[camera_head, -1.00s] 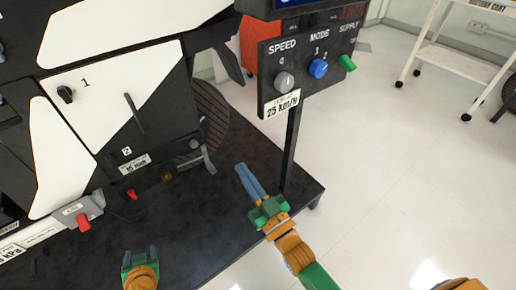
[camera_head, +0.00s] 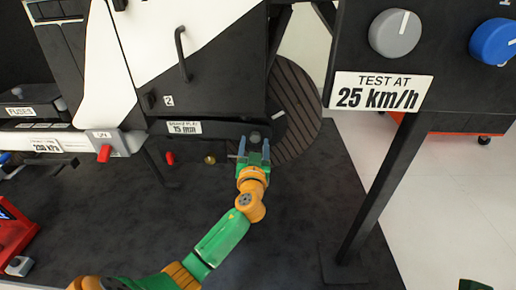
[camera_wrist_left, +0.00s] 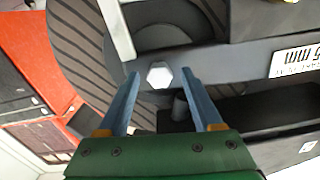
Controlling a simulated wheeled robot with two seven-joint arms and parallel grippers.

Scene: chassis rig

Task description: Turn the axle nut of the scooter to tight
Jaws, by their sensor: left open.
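The axle nut (camera_head: 254,136) is a grey hex head on the dark arm beside the ribbed wheel (camera_head: 298,110). In the left wrist view the hex nut (camera_wrist_left: 160,75) is pale grey and plainly visible. My left gripper (camera_head: 254,149) is open, and its two blue fingers point at the nut. In the left wrist view the fingertips lie on either side of the nut, with gaps visible on both sides. I cannot tell the remaining depth. Only a green piece of my right arm (camera_head: 476,285) shows at the bottom right edge; its fingers are out of view.
A dark post (camera_head: 385,185) stands right of the wheel under a panel with a grey knob (camera_head: 396,33) and a blue knob (camera_head: 494,42). A sign (camera_head: 378,92) reads "TEST AT 25 km/h". Left are a red knob (camera_head: 104,153) and a brass piece (camera_head: 210,159).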

